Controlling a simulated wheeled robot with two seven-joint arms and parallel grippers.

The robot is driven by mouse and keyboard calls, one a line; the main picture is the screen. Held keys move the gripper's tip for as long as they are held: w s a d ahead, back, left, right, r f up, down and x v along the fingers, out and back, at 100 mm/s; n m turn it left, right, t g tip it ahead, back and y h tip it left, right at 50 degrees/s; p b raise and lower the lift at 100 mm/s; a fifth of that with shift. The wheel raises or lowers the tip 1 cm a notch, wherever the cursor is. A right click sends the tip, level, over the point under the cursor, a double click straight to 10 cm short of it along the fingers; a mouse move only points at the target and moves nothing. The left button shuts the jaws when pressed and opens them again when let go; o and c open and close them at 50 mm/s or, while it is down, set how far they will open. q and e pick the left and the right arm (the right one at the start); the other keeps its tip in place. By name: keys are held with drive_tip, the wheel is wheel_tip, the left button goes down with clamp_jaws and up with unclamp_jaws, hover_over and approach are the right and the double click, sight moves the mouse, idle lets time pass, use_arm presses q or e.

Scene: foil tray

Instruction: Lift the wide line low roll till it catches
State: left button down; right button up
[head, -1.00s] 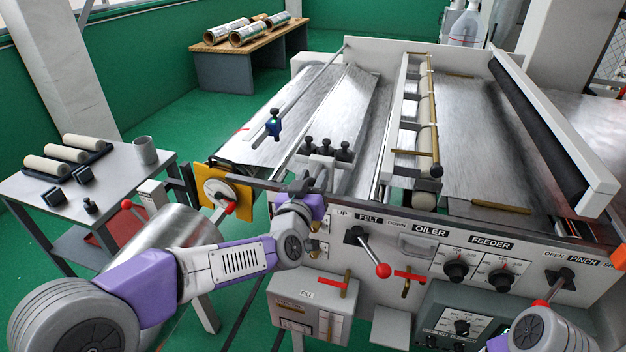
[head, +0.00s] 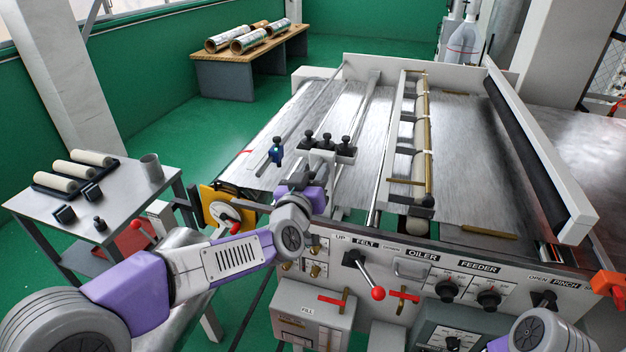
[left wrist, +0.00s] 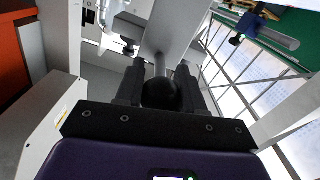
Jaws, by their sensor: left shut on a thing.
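My left gripper (head: 299,183) is at the near end of the machine's bed, just below a pale block with several black knobs (head: 327,141). In the left wrist view, its two dark fingers are shut on a round black knob (left wrist: 160,95) at the end of a metal rod. The gripper and wrist hide this knob in the head view. A long slim bar (head: 372,100) runs back across the bed from near the block. I cannot tell which roll is the low one, nor whether it has caught. My right gripper is out of view.
A red-knobbed FELT lever (head: 377,293) and a grey control panel (head: 440,272) are close to the right of my left wrist. A side table (head: 150,205) with cream rollers stands at left. A wooden bench (head: 225,60) with foil rolls is behind.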

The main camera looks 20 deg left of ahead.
use_arm(q)
wheel_tip(320, 180, up, 7)
drive_tip(key=p, duration=0.3)
drive_tip(key=shift+r+p, duration=0.1)
drive_tip(key=shift+p, duration=0.2)
drive_tip(key=c, duration=0.8)
unclamp_jaws()
drive_tip(key=shift+o, duration=0.4)
drive_tip(key=shift+d, duration=0.1)
drive_tip(key=shift+f, duration=0.3)
drive_tip(key=s, duration=0.7)
drive_tip(key=shift+s, duration=0.3)
